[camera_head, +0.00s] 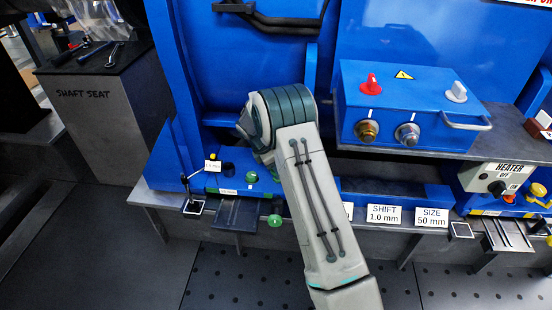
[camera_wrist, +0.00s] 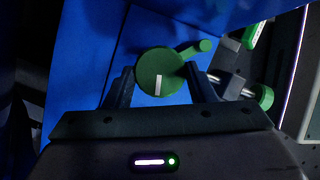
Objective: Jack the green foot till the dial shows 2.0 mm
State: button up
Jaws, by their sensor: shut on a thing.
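In the wrist view a round green knob (camera_wrist: 152,66) with a white mark and a side crank handle (camera_wrist: 200,48) sits between the two fingers of my gripper (camera_wrist: 160,78). The gripper is shut on this knob. A second green knob (camera_wrist: 263,97) on a metal shaft is to its right, apart from the fingers. In the head view green parts (camera_head: 252,177) and a round green knob (camera_head: 275,220) show at the blue base, left of my arm. My arm hides the gripper there. I cannot make out a dial reading in either view.
A blue control box (camera_head: 410,105) with red and grey knobs overhangs on the right. Plates reading SHIFT 1.0 mm (camera_head: 384,215) and SIZE 50 mm (camera_head: 431,217) are on the base. A heater unit (camera_head: 503,182) stands far right. The floor in front is clear.

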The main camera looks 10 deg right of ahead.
jog(key=m+g+p, duration=0.1)
jog(key=m, duration=0.1)
jog(key=m+p, duration=0.2)
jog(key=shift+w+m+g, duration=0.15)
jog(key=shift+m+g, duration=0.15)
jog(key=shift+g, duration=0.1)
jog(key=shift+w+f+m+g+y+p, duration=0.1)
jog(key=shift+m+g+y+p, duration=0.5)
jog(key=shift+m, duration=1.3)
jog(key=o, duration=1)
